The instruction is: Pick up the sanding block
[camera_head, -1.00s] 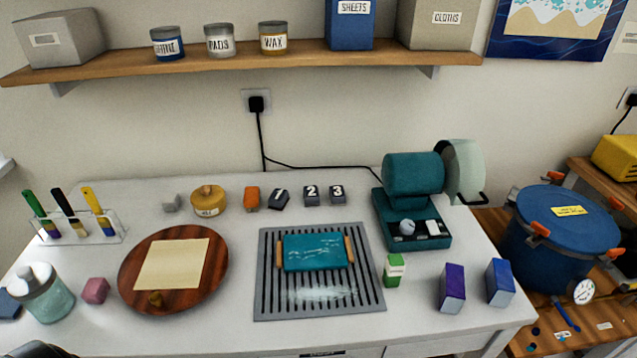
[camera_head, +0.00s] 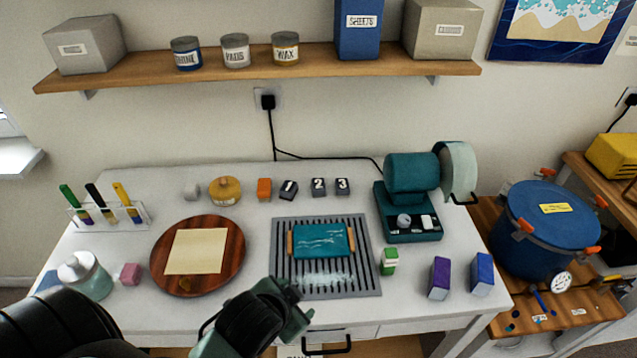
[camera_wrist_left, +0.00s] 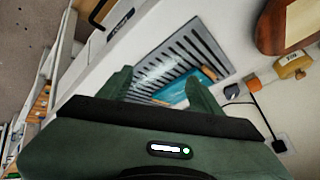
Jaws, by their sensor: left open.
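No block carries a readable sanding label, so I cannot tell which one is the sanding block. A small orange block (camera_head: 264,189) stands at the back of the table, beside dark blocks numbered 1 (camera_head: 289,190), 2 (camera_head: 318,187) and 3 (camera_head: 342,187). A pale grey block (camera_head: 191,190) is further left, and a pink block (camera_head: 131,273) is at the front left. My left gripper (camera_head: 301,303) is by the table's front edge, before the slotted rack. In the left wrist view its fingers (camera_wrist_left: 160,88) are apart and empty. The right gripper is not in view.
A teal piece with wooden ends (camera_head: 322,241) lies on the slotted rack (camera_head: 375,284). Left is a round wooden board (camera_head: 235,262) with a cream sheet. A teal machine (camera_head: 410,178) stands back right; purple (camera_head: 439,278) and blue (camera_head: 482,274) boxes stand front right.

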